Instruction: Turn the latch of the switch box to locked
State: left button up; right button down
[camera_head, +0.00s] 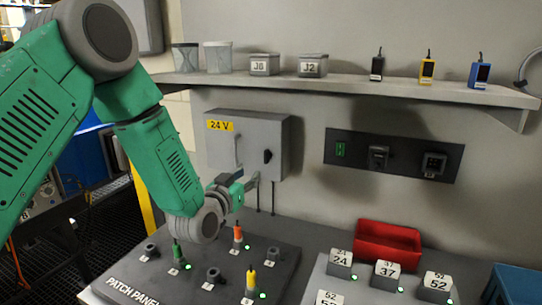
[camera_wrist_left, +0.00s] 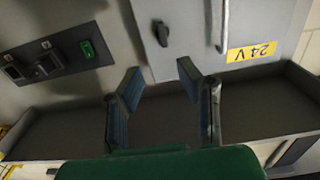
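The grey switch box (camera_head: 220,163) hangs on the wall below the shelf, with a yellow 24 V label and a vertical handle. Its black latch knob (camera_head: 267,156) sits on the right of the door. In the left wrist view, which is upside down, the latch (camera_wrist_left: 161,33) shows just beyond the fingertips, clear of them. My left gripper (camera_head: 248,183) is below and slightly left of the latch. Its two fingers stand apart with nothing between them in the left wrist view (camera_wrist_left: 160,72). My right gripper is not in view.
The patch panel (camera_head: 130,289) with coloured plugs lies below my left arm. A red bin (camera_head: 388,243) and numbered blocks are at the right. The shelf (camera_head: 350,88) overhangs the box. A black socket panel (camera_head: 392,157) is on the wall to the right.

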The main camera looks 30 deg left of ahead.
aim_at(265, 157)
pick_arm(q)
jog(key=w, duration=0.3)
jog(key=w+a+p, duration=0.1)
jog(key=w, duration=0.3)
jog(key=w+p, duration=0.1)
jog(key=w, duration=0.2)
jog(key=shift+w+a, duration=0.25)
jog(key=shift+w, duration=0.15)
jog(key=shift+w+d+p, duration=0.15)
jog(key=shift+w+p, duration=0.15)
jog(key=shift+w, duration=0.3)
jog(key=shift+w+d, duration=0.1)
jog(key=shift+w, duration=0.2)
jog(key=shift+a, duration=0.2)
grip_shut()
